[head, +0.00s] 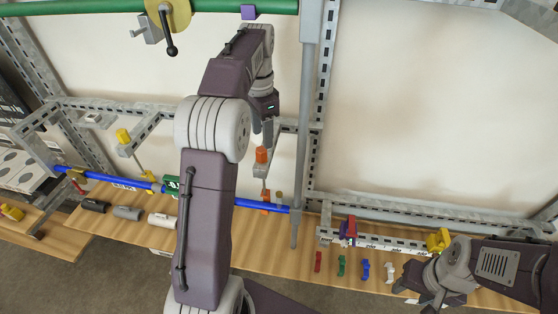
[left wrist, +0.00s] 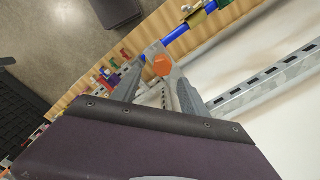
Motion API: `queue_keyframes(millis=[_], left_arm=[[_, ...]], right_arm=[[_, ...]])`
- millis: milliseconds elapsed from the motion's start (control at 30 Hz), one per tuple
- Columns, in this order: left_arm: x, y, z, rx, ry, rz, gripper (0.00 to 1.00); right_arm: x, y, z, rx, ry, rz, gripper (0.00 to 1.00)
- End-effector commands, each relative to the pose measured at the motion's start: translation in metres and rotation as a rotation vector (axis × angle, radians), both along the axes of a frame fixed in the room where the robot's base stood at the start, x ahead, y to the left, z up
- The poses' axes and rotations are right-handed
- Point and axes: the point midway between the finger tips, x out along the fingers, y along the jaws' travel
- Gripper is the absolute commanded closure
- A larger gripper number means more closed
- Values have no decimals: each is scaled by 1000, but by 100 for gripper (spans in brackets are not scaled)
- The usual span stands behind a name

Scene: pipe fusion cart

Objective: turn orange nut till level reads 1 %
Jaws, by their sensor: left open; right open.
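The orange nut (head: 261,155) sits on a grey bracket beneath my left gripper (head: 263,134). In the left wrist view the nut (left wrist: 162,65) shows between the spread fingers of the left gripper (left wrist: 158,76), on the grey bracket. The fingers are open and I cannot tell whether they touch it. A blue pipe (head: 255,205) runs below, with another orange part (head: 265,196) on it. A green box (head: 172,185), perhaps the level display, sits on the pipe, partly hidden by my left arm; its reading is not legible. My right gripper (head: 432,297) is open near the lower right.
A grey vertical post (head: 299,180) stands just right of the nut. Small coloured clips (head: 341,266) and pipe sleeves (head: 127,213) lie on the wooden shelf (head: 255,255). A green pipe (head: 90,7) with a black-handled valve (head: 170,45) crosses the top.

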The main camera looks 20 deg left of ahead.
Motion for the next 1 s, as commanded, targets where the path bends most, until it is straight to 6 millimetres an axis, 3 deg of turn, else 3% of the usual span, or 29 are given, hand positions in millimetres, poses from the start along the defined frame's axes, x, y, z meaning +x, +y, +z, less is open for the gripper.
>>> queue_keyframes(millis=[267,700,1000], left_arm=[[0,3,0,0,2,-16,48],[0,3,-67,0,3,-15,48],[0,3,-72,1,1,-15,48]], right_arm=[[0,0,-2,0,0,0,51],[0,0,-2,0,0,0,51],[0,0,-2,0,0,0,51]])
